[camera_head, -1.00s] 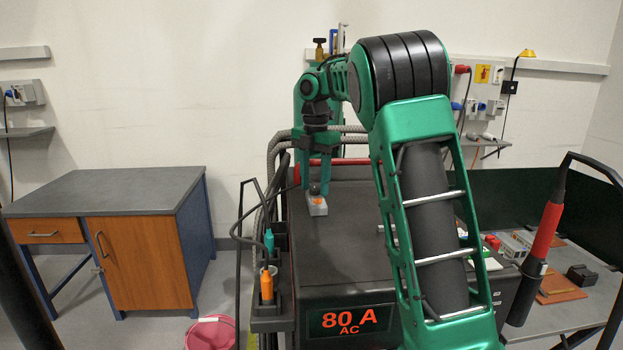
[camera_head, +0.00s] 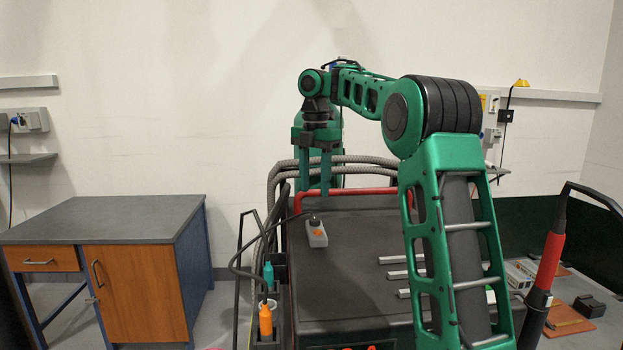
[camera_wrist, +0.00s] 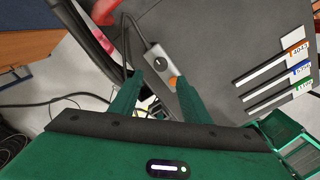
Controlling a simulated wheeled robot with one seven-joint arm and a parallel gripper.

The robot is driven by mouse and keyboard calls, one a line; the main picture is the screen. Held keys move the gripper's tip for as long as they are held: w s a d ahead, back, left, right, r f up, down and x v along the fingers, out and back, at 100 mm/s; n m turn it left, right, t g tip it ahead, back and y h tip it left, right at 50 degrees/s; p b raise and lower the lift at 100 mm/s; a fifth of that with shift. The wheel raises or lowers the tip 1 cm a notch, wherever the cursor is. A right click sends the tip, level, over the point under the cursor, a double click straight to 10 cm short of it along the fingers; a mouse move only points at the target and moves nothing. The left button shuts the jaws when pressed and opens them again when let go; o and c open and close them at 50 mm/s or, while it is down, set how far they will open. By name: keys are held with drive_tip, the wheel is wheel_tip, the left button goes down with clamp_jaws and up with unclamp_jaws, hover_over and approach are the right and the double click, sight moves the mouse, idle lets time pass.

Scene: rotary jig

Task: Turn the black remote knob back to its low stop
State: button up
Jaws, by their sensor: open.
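The small grey remote (camera_head: 317,236) lies on top of the dark welding machine (camera_head: 352,270), near its left edge. Its black knob (camera_head: 314,221) is at the far end, with an orange spot nearer the camera. My gripper (camera_head: 314,192) is open and empty, pointing down above and a little behind the remote, apart from it. In the wrist view the remote (camera_wrist: 164,70) shows between and beyond my two green fingers, with the black knob (camera_wrist: 158,62) uncovered. The right finger hides part of the remote near the orange spot.
A red handle bar (camera_head: 370,191) and grey hoses (camera_head: 345,162) run behind the machine's top. Several light strips (camera_head: 397,275) lie to the right of the remote. Orange and teal plugs (camera_head: 265,318) and a dark cable are at the left edge.

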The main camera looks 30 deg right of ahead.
wheel_tip(320, 180, up, 2)
idle(0.8)
